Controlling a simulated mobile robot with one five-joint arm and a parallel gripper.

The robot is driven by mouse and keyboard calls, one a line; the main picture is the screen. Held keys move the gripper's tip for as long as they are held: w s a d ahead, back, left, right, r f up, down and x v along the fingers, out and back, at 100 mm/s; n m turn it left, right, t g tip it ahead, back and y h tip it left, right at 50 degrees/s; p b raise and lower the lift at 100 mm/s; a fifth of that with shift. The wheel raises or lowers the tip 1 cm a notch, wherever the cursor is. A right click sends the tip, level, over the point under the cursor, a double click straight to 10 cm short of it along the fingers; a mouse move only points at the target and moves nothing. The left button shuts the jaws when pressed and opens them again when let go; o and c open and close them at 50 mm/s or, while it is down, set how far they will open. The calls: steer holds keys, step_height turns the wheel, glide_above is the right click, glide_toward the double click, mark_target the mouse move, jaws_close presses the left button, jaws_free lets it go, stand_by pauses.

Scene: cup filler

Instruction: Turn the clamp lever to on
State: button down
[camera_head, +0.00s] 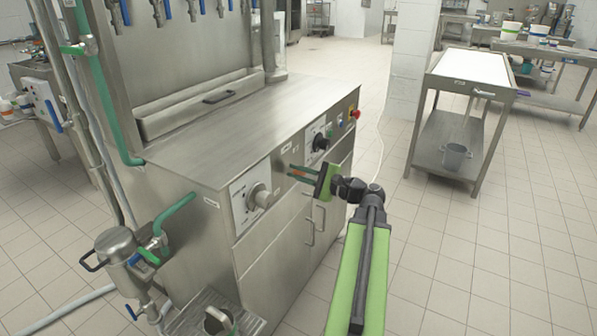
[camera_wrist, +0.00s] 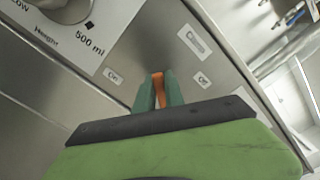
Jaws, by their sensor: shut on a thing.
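The orange clamp lever (camera_wrist: 157,80) sits on the steel front panel of the filler. My gripper (camera_wrist: 158,92) has its two green fingers shut around the lever, one on each side. A larger label (camera_wrist: 194,38) and two small labels (camera_wrist: 114,76) (camera_wrist: 203,79) surround it; their wording is hard to read surely. In the head view my gripper (camera_head: 300,173) reaches the panel between two dials, with a bit of orange between the fingers. The fingers hide much of the lever, so I cannot tell which setting it is at.
A large dial (camera_head: 258,196) is on the panel to the left, and a second dial (camera_head: 320,142) to the right. A red button (camera_head: 355,114) is at the panel's right end. Cabinet handles (camera_head: 310,230) stick out below. The tiled floor (camera_head: 470,250) to the right is clear.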

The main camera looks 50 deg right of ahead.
steer(key=n, duration=0.1)
steer(key=f+n+b, duration=0.1)
steer(key=n, duration=0.1)
steer(key=shift+a+f+n, duration=0.2)
steer(key=shift+a+n, duration=0.1)
steer(key=shift+s+f+n+b, duration=0.1)
steer(key=shift+f+n+b, duration=0.2)
steer(key=shift+n, duration=0.55)
steer(key=shift+f+n+b, duration=0.2)
steer(key=shift+n+b, duration=0.05)
steer(key=shift+n, duration=0.6)
steer(key=c, duration=1.4)
jaws_free()
steer(key=shift+c, duration=0.2)
steer(key=v, duration=1.7)
steer(key=shift+s, duration=0.2)
